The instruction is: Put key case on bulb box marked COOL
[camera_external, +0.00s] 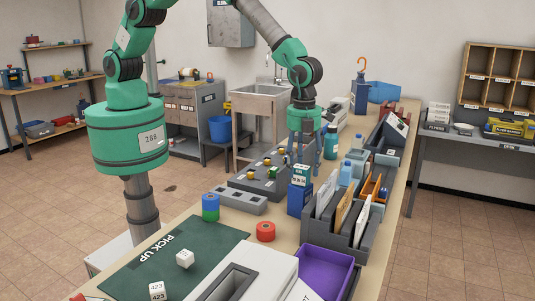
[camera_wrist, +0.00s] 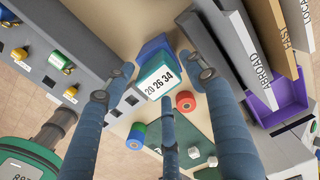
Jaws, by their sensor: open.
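My gripper (camera_external: 302,165) points down above the middle of the bench, its blue fingers spread and empty. I cannot make out which thing is the key case. No COOL marking is readable in either view.
A grey file rack (camera_external: 340,236) stands right, with a purple tray (camera_external: 325,268) in front. A red roll (camera_external: 265,231), a blue-green cylinder (camera_external: 210,207) and a green mat (camera_external: 195,255) are nearer the front.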

